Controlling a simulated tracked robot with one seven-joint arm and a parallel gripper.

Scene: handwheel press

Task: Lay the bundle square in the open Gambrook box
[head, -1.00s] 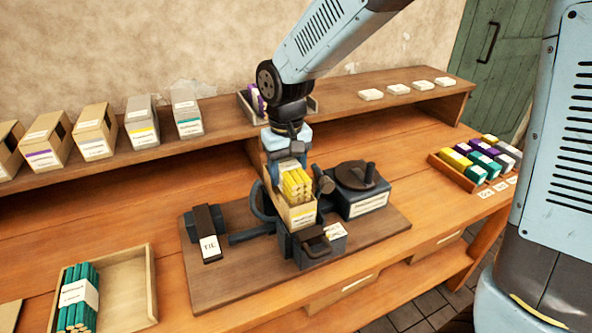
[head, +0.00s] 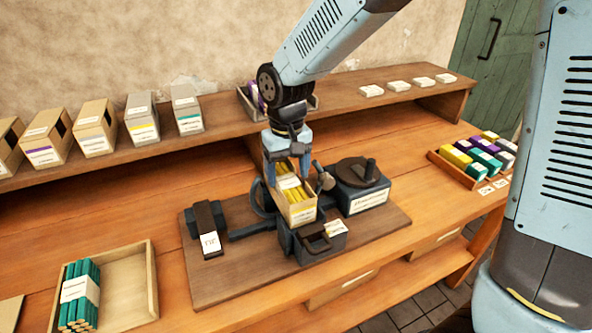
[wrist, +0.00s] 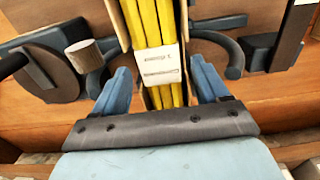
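The bundle of yellow sticks with a white paper band (head: 289,183) lies in the open tan box (head: 303,216), which is held in the dark press in the middle of the bench. The label on the box front is too small to read. In the wrist view the bundle (wrist: 161,62) runs lengthwise between the box walls (wrist: 117,22) and looks about parallel to them. My gripper (head: 289,179) is open just over the box. In the wrist view its blue fingers (wrist: 160,72) stand wide apart on either side, clear of the bundle. The bundle's underside is hidden.
The press has a dark handwheel (head: 360,173) at right and a black clamp (head: 208,227) at left. A tray (head: 150,285) with a green bundle (head: 80,295) stands front left. Several boxes (head: 142,120) line the shelf behind. A crate of coloured bundles (head: 455,172) is at right.

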